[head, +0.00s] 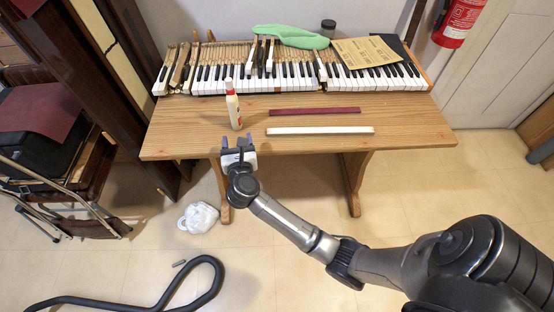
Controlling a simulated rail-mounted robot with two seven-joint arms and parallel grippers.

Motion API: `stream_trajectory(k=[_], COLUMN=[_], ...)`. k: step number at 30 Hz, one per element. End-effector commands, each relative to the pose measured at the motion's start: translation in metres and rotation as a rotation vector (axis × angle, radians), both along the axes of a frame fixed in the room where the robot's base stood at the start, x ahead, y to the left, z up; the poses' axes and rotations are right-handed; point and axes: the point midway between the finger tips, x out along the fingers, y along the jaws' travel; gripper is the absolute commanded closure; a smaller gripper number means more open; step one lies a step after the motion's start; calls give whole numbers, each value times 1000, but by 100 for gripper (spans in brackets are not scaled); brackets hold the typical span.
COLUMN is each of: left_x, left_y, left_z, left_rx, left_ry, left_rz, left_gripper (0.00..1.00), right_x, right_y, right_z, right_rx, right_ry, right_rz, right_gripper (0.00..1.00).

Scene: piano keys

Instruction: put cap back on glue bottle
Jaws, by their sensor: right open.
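The glue bottle (233,108) is white with a red marking and a narrow top. It stands upright on the wooden table (185,140), left of the middle, in front of the piano keys. The picture is too small to tell whether its tip is bare or capped, and I cannot pick out a separate cap. My right gripper (237,143) is open and empty at the table's front edge. Its fingers point toward the bottle, just in front of it and apart from it. My left gripper is not in view.
A dark red strip (314,111) and a white strip (320,130) lie right of the bottle. A black hose (205,283) lies on the floor.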

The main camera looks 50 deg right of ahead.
Motion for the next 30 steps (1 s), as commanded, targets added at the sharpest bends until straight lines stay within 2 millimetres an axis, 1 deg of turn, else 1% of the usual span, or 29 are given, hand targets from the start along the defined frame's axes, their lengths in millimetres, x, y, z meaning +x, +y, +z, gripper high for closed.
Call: stream_trajectory(k=[4,7,11,14,15,19,22,25,27,29,30], left_x=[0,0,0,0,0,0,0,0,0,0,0], left_y=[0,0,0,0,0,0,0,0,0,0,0], left_z=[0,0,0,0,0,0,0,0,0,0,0], left_rx=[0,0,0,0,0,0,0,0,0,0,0], left_ry=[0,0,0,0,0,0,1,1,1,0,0], left_rz=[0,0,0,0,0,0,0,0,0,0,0], left_gripper=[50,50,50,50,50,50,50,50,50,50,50], right_x=[0,-2,-11,-23,-29,-53,-74,-98,-116,-133,-145], right_y=[1,5,20,44,56,98,131,159,175,185,190], right_z=[1,6,21,35,39,45,38,22,7,-9,-20], right_rx=[-10,-69,-264,-503,-614,-988,-1276,-1560,-1756,-1919,-2026], right_ry=[-1,-4,-12,-11,-5,27,68,123,169,214,245], right_rz=[5,35,126,231,275,422,533,646,727,802,854], right_gripper=[38,38,38,38,38,38,38,38,38,38,38])
